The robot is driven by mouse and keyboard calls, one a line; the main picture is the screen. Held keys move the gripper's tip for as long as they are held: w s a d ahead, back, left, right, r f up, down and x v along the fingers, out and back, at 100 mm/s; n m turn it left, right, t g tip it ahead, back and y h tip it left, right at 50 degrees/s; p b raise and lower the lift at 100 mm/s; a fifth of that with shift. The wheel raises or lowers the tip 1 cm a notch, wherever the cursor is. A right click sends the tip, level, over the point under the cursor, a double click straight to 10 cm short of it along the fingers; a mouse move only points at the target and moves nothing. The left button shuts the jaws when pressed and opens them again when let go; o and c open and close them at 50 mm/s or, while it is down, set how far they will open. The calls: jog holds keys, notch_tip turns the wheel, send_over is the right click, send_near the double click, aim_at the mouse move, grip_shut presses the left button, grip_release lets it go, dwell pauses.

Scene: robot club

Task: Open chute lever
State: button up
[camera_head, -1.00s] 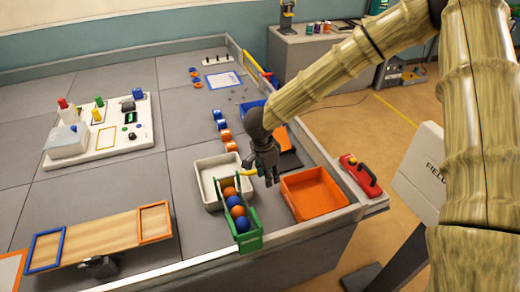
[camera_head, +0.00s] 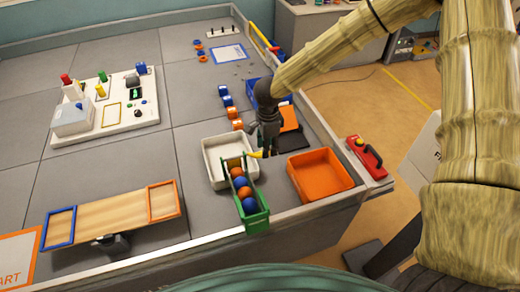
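The green chute (camera_head: 257,218) stands at the table's front edge with a row of orange and blue balls (camera_head: 241,182) in it. Its yellow lever (camera_head: 255,155) sticks out at the chute's far end. My gripper (camera_head: 268,153) points down at the lever, its dark fingers right beside or touching it. The fingers are small and partly overlap, so I cannot tell how far apart they are or whether they hold the lever.
A white tray (camera_head: 211,178) lies left of the chute's far end, and an orange tray (camera_head: 322,172) to the right. A red box with a black handle (camera_head: 366,154) sits on the right edge. A tilting board (camera_head: 113,222) stands at front left. Cubes lie behind the white tray.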

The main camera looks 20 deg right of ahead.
jog(key=shift+a+f, duration=0.15)
jog(key=shift+f, duration=1)
